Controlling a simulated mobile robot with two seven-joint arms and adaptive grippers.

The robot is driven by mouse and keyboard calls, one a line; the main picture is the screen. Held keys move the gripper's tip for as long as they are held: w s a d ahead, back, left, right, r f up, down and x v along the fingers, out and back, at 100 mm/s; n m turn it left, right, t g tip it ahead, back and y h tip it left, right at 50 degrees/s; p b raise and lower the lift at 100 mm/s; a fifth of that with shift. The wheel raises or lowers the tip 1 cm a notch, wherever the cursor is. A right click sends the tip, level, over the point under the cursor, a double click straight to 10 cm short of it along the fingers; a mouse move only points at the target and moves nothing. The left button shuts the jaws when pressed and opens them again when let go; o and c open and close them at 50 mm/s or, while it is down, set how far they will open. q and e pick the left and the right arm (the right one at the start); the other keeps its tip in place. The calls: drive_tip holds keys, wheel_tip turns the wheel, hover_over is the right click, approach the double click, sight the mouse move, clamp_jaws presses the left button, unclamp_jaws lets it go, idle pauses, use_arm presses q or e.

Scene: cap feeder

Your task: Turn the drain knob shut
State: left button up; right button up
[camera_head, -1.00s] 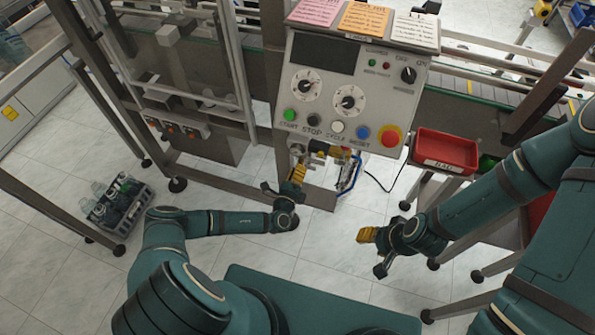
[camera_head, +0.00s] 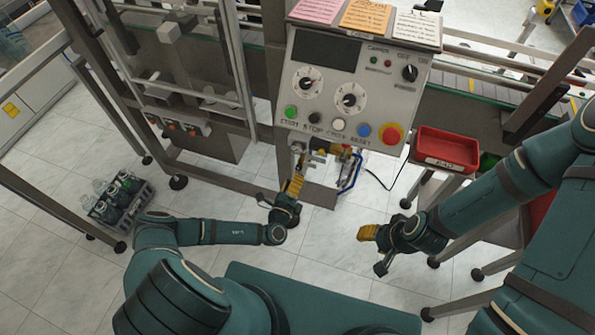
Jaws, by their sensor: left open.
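Under the grey control panel (camera_head: 352,85) hangs a small assembly of metal, black and yellow parts (camera_head: 318,147), with a blue hose loop (camera_head: 352,172) at its right. The drain knob seems to be among these parts, but it is too small to make out, so I cannot tell which way it is turned. My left gripper (camera_head: 280,192) is open and empty just below the assembly, its yellow-padded finger pointing up toward it. A small gap seems to separate them. My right gripper (camera_head: 371,252) is open and empty over the floor at the lower right, apart from the assembly.
A red bin (camera_head: 447,148) stands right of the panel on a legged stand. A dark cable hangs between them. A crate of bottles (camera_head: 120,208) sits on the floor at left. Metal frame posts flank the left arm. The tiled floor between my arms is clear.

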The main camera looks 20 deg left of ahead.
use_arm(q)
drive_tip(key=s, duration=0.7)
drive_tip(key=shift+f, duration=0.15)
